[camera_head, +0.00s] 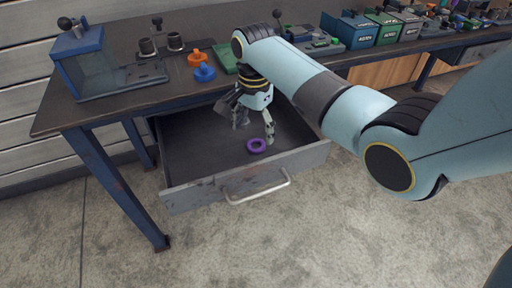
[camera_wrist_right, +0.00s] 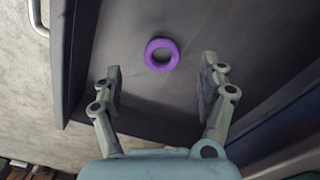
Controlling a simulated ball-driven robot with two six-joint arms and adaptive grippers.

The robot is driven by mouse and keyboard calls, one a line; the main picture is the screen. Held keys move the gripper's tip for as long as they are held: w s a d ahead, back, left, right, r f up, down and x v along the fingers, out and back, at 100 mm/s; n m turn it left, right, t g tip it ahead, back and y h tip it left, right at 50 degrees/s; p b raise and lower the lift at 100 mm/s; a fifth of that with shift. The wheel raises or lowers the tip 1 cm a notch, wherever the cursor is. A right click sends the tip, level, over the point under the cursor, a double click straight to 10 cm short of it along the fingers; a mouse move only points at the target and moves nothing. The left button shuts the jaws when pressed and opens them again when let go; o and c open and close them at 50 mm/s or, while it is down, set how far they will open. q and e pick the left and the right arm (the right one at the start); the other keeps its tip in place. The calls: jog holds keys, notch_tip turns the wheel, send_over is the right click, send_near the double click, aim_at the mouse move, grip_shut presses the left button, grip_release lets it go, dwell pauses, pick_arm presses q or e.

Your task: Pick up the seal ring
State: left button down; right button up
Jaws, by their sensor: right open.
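The seal ring (camera_head: 256,146) is a purple ring lying flat on the floor of the open drawer (camera_head: 190,150). In the right wrist view the seal ring (camera_wrist_right: 161,54) lies ahead of my right gripper, roughly midway between the lines of its two fingers and beyond the tips. My right gripper (camera_head: 254,130) reaches down into the drawer, open and empty, just behind the ring in the head view. Its fingers (camera_wrist_right: 160,82) are wide apart in the wrist view and do not touch the ring. My left gripper is not in view.
The drawer front with its handle (camera_head: 258,188) stands out from the workbench (camera_head: 120,108). On the bench are a clear-sided blue box (camera_head: 80,62), an orange part (camera_head: 194,59), a blue part (camera_head: 204,73) and several bins (camera_head: 385,30). The drawer floor around the ring is clear.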

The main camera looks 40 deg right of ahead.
aim_at(255, 145)
jog(key=f, duration=0.2)
jog(key=f+b, duration=0.1)
jog(key=f, duration=0.2)
jog(key=shift+w+d+f+b, duration=0.2)
jog(key=shift+f+b, duration=0.1)
jog(key=shift+f, duration=0.05)
jog(key=c, duration=1.1)
